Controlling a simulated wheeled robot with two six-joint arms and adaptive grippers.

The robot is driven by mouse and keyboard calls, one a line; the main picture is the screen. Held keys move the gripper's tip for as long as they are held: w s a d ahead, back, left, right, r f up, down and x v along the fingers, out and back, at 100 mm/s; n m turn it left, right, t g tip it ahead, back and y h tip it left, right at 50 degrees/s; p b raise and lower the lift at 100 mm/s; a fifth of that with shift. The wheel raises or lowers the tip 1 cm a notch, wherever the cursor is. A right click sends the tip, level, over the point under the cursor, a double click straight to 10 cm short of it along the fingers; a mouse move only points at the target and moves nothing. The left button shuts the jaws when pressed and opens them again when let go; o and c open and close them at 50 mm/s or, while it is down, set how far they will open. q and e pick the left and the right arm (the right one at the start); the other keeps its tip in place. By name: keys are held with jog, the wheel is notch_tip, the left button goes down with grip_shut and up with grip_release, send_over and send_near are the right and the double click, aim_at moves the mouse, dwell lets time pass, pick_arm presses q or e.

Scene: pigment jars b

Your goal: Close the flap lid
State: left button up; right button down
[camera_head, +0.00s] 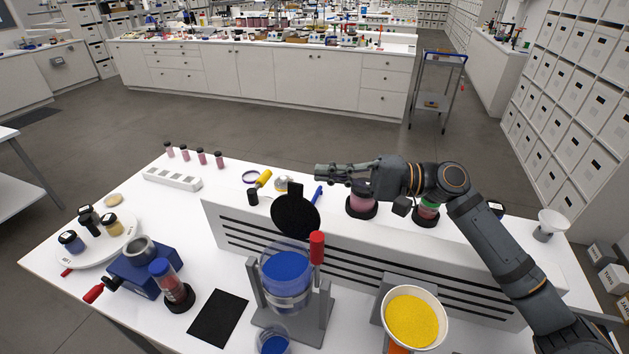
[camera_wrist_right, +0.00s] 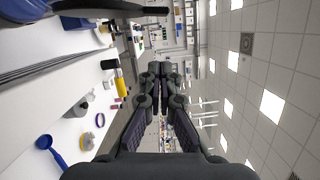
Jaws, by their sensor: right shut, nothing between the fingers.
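The flap lid (camera_head: 295,216) is a black round disc with a small tab on top. It stands raised, tilted up above the back of a clear container of blue pigment (camera_head: 286,280) on a grey stand. A red handle (camera_head: 317,247) is at the stand's right. My right gripper (camera_head: 322,172) is shut and empty. It reaches in from the right, and its fingertips are above and to the right of the lid, apart from it in the picture. It also shows shut in the right wrist view (camera_wrist_right: 160,78). My left gripper is out of view.
A white slotted panel (camera_head: 400,262) runs behind the stand. A white bowl of yellow powder (camera_head: 415,318) stands at right. A blue device (camera_head: 146,268) and a black mat (camera_head: 218,317) lie left. Several small jars stand behind the panel.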

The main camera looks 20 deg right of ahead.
aim_at(295, 212)
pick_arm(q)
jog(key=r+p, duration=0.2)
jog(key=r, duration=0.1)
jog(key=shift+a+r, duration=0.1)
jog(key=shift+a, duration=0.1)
pick_arm(e)
jog(key=s+a, duration=0.1)
jog(key=a, duration=0.1)
jog(key=s+a, duration=0.1)
jog(key=shift+s+a+r, duration=0.3)
jog(key=shift+s+a, duration=0.05)
jog(key=shift+s, duration=0.1)
